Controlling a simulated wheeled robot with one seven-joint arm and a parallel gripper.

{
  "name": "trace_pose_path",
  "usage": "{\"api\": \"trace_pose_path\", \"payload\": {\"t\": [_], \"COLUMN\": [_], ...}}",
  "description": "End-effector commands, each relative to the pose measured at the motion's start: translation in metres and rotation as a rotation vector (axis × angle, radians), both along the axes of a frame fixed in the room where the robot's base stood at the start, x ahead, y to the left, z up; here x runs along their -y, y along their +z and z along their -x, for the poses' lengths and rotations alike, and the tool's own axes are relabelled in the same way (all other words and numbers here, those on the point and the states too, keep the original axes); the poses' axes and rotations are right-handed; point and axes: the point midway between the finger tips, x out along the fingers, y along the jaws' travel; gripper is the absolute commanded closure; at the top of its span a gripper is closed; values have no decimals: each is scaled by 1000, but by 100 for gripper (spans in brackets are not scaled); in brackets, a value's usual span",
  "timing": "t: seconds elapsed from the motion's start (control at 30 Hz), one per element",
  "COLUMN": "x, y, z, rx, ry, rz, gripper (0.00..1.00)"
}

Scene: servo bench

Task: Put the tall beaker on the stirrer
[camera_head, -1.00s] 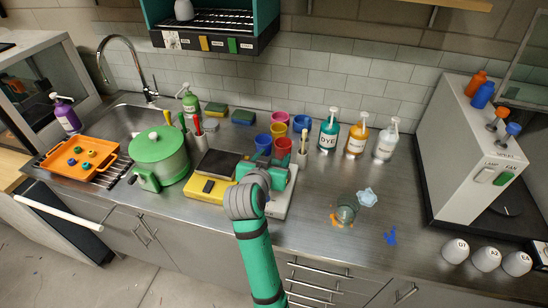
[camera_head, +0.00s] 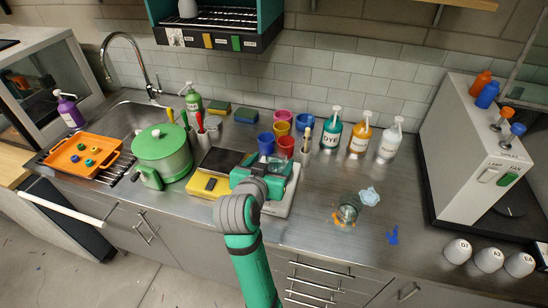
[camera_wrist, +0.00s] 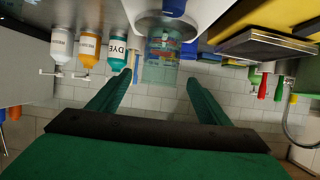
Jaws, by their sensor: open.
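A clear, tall glass beaker (camera_wrist: 160,62) shows upside down in the wrist view, between and beyond my fingertips. Its base appears to be on the round, pale plate of the stirrer (camera_wrist: 165,25). In the head view the stirrer (camera_head: 283,206) is a whitish unit at the middle of the counter, mostly hidden by my green gripper (camera_head: 262,170). The gripper also shows in the wrist view (camera_wrist: 160,78), its two fingers spread with a gap either side of the beaker. Glass shows faintly behind my gripper in the head view.
A yellow scale (camera_head: 208,186) and green pot (camera_head: 162,150) are left. Colored cups (camera_head: 286,146) and dispenser bottles (camera_head: 331,133) stand behind.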

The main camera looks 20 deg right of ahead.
Motion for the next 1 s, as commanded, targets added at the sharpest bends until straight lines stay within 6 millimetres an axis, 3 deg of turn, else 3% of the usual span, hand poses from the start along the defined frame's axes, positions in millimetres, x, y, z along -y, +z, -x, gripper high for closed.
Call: {"api": "trace_pose_path", "payload": {"t": [0.2, 0.4, 1.0], "x": [-21, -34, -36], "y": [16, 24, 25], "z": [31, 46, 50], "rx": [2, 2, 0], "ry": [1, 3, 2], "rz": [0, 0, 0], "gripper": [29, 29, 29]}}
